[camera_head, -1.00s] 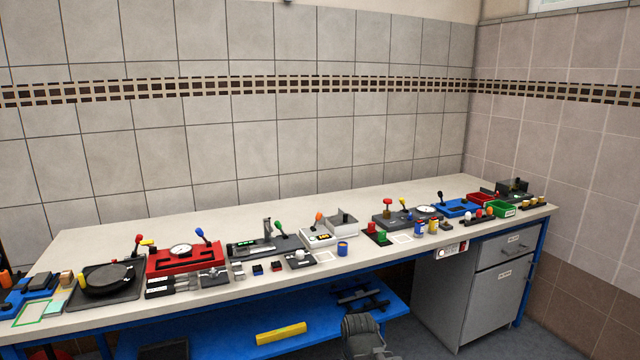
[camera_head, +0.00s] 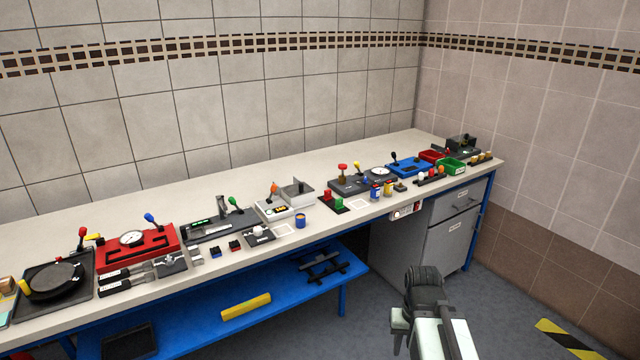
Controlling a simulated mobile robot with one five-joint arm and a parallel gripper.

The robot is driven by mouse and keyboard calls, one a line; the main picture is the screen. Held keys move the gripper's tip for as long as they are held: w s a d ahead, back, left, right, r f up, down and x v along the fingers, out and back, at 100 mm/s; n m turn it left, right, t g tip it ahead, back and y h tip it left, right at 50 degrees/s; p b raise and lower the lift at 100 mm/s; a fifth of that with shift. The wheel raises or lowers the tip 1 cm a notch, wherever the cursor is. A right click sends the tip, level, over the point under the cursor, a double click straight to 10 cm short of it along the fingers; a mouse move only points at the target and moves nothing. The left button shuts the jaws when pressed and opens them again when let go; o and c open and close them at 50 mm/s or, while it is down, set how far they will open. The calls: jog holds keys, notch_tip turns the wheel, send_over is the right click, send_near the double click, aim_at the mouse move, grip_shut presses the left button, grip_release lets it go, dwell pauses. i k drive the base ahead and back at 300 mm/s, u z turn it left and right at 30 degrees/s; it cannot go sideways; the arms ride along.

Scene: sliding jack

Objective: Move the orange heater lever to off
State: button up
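An orange-knobbed lever (camera_head: 274,187) stands up from a white box with a small dark display (camera_head: 283,210), near the middle of the bench. Another orange knob (camera_head: 442,170) is in a row of small levers at the bench's right front. No heater label can be read, and the lever positions are too small to tell. My gripper (camera_head: 424,285) seems to be the dark ribbed end of my pale arm, at the bottom right. It is in front of the bench, low and apart from both orange knobs. Its fingers cannot be made out.
The long bench (camera_head: 330,150) holds several lever devices, including a red gauge box (camera_head: 130,255) and a blue box (camera_head: 408,167). A grey cabinet (camera_head: 420,245) stands under its right end. A blue shelf (camera_head: 215,315) lies below. The floor on the right is open.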

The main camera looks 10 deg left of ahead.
aim_at(274, 187)
jog(key=z, duration=1.25)
jog(key=i, duration=2.25)
jog(key=u, duration=3.8)
jog(key=i, duration=0.4)
jog(key=u, duration=0.1)
